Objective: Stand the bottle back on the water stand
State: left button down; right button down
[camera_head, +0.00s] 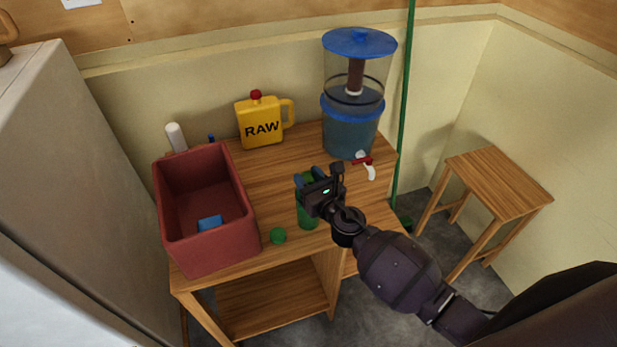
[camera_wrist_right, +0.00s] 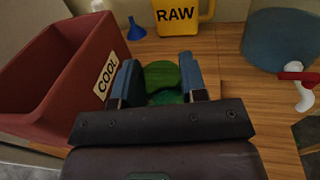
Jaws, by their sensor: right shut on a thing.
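The green bottle (camera_head: 308,216) is between the blue-padded fingers of my right gripper (camera_head: 312,184), which is shut on it. It looks upright, at the front part of the wooden water stand (camera_head: 285,174). I cannot tell whether its base touches the top. In the right wrist view the green bottle (camera_wrist_right: 161,74) shows between the two fingers (camera_wrist_right: 160,80); its lower part is hidden. A water dispenser (camera_head: 351,130) with a blue lid and a red-and-white tap stands at the stand's back right. My left gripper is not in view.
A red crate (camera_head: 245,221) labelled COOL holds a blue block. A yellow RAW jug (camera_head: 261,127) stands behind. A wooden stool (camera_head: 498,182) and a green pole (camera_head: 404,105) are at right. The stand's middle is clear.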

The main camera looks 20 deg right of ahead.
jog(key=shift+f, duration=0.1)
jog(key=c, duration=0.7)
grip_release()
jog(key=shift+o, duration=0.2)
jog(key=v, duration=1.2)
jog(key=s+d+f+n+g+h, duration=0.2)
jog(key=s+n, duration=0.5)
jog(key=n, duration=1)
jog(key=s+d+f+n+g+h, duration=0.2)
jog(key=s+d+f+n, duration=0.4)
jog(key=n, duration=1.1)
jog(key=shift+s+f+g+b, duration=0.4)
jog(key=shift+s+f+g, duration=0.45)
jog(key=shift+f, duration=0.75)
